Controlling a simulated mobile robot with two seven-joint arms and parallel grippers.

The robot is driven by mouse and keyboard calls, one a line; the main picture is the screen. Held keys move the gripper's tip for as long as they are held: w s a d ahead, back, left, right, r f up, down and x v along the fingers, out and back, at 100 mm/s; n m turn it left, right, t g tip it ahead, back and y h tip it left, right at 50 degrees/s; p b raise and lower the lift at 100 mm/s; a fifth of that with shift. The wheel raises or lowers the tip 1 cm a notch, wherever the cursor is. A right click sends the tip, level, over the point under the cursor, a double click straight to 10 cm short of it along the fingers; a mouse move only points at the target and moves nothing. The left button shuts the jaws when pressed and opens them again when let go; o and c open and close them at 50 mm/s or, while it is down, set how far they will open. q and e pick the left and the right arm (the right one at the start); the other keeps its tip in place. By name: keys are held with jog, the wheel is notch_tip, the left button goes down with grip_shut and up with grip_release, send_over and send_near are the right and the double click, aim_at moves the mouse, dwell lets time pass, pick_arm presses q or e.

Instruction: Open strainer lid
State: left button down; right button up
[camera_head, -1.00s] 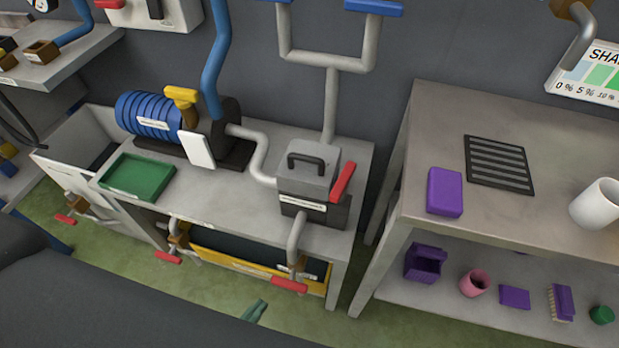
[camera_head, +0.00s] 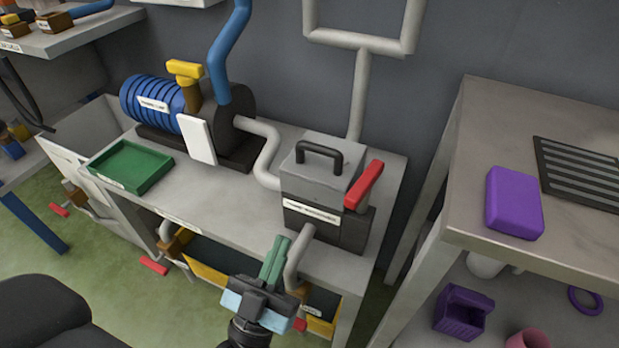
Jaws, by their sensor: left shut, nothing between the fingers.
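The strainer is a grey box with a label on its front, on the bench right of the pump. Its lid (camera_head: 318,180) is grey, carries a black handle (camera_head: 320,155) and sits closed on the dark strainer body (camera_head: 325,226). A red lever (camera_head: 364,186) stands tilted at the box's right side. My left gripper (camera_head: 276,250) comes up from the bottom, below and in front of the strainer. Its greenish fingers are together and empty, close to the grey outlet pipe in the picture; whether they touch it I cannot tell. My right gripper is not in view.
A blue pump (camera_head: 160,100) with a yellow handle stands left on the bench. A green tray (camera_head: 130,165) lies at the bench's left end. Grey pipes run beside and behind the strainer. A second table (camera_head: 500,130) with a purple block (camera_head: 513,203) stands right.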

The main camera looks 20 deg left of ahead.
aim_at(325, 158)
pick_arm(q)
jog(key=x, duration=1.4)
